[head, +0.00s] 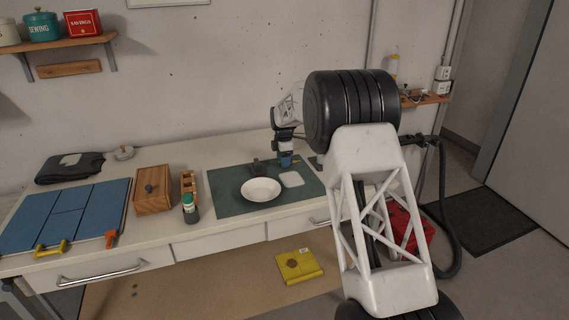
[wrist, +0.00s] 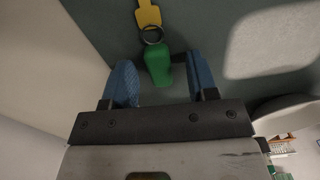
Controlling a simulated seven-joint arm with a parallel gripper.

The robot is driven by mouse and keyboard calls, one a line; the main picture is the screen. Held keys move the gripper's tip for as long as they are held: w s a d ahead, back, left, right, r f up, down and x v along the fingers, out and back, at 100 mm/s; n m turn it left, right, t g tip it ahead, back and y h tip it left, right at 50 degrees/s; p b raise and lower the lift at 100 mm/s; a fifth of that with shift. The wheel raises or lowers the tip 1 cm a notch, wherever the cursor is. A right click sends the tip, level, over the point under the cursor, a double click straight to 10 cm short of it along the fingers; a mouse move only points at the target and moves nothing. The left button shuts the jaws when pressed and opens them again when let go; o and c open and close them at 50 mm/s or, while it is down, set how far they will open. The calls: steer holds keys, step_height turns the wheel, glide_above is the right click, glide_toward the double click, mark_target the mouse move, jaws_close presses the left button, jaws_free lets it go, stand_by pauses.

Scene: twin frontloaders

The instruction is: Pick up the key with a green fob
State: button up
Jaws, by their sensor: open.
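The key (wrist: 148,15) has a yellow head and hangs on a metal ring with a green fob (wrist: 158,62); it lies on the dark green mat (wrist: 100,20). My gripper (wrist: 162,78) has its blue-padded fingers open, one on each side of the fob's lower part in the wrist view. The fob is between the fingers but I see no grip on it; contact cannot be told. The key's far end is cut off by the top edge. In the head view my gripper (head: 286,161) is low over the back of the mat, and I cannot make out the key there.
A white bowl (head: 261,190) stands on the mat in front of my gripper, with a pale square (head: 292,179) beside it. A green-capped bottle (head: 190,207) and a wooden box (head: 153,190) stand to the left. The wall is close behind.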

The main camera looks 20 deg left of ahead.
jaws_close()
steer(key=shift+r, duration=0.1)
steer(key=shift+r, duration=1.5)
steer(key=shift+s+d+r, duration=0.1)
steer(key=shift+s+r, duration=0.05)
steer(key=shift+r, duration=0.05)
steer(key=shift+s+d+r, duration=0.25)
steer(key=shift+s+d, duration=1.25)
steer(key=shift+s, duration=0.6)
steer(key=shift+s+d+r, duration=0.2)
steer(key=shift+s+d, duration=1.3)
steer(key=shift+s, duration=0.65)
steer(key=shift+s+d+r, duration=0.25)
steer(key=shift+s+d, duration=1.25)
steer(key=shift+s, duration=0.6)
